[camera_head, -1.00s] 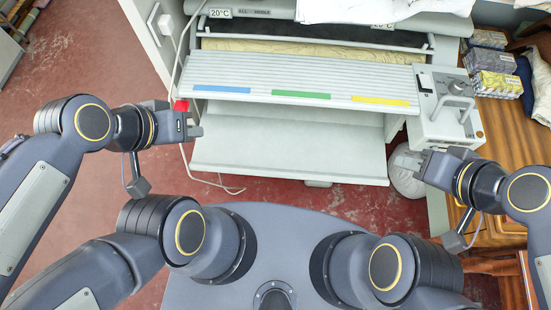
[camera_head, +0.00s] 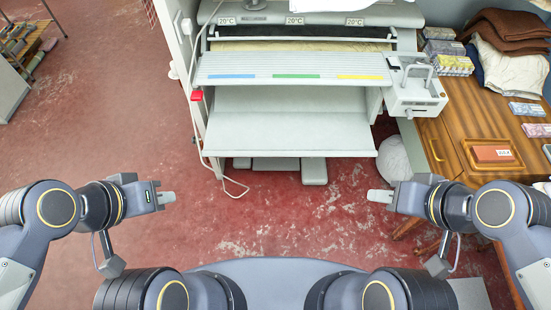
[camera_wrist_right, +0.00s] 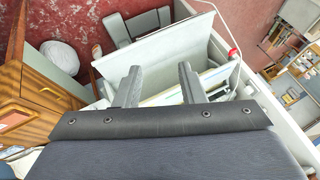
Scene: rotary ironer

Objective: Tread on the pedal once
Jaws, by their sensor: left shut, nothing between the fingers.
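The grey pedal (camera_head: 314,171) shows low on the floor under the front of the rotary ironer (camera_head: 290,135), just below its pale lower board. A grey foot bar (camera_head: 272,163) lies beside it, partly hidden by the board. In the right wrist view a grey foot part (camera_wrist_right: 150,22) shows near the top, beside the board. My left gripper (camera_head: 168,198) is shut and empty above the floor, left of and nearer than the pedal. My right gripper (camera_head: 378,196) is right of and nearer than the pedal; its two fingers stand apart and empty in the right wrist view (camera_wrist_right: 158,72).
Open red floor (camera_head: 280,225) lies between me and the ironer. A wooden cabinet (camera_head: 440,145) stands at the right, with a white round bundle (camera_head: 393,158) beside it. A cable hangs from a red switch (camera_head: 196,95) and trails on the floor at the left.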

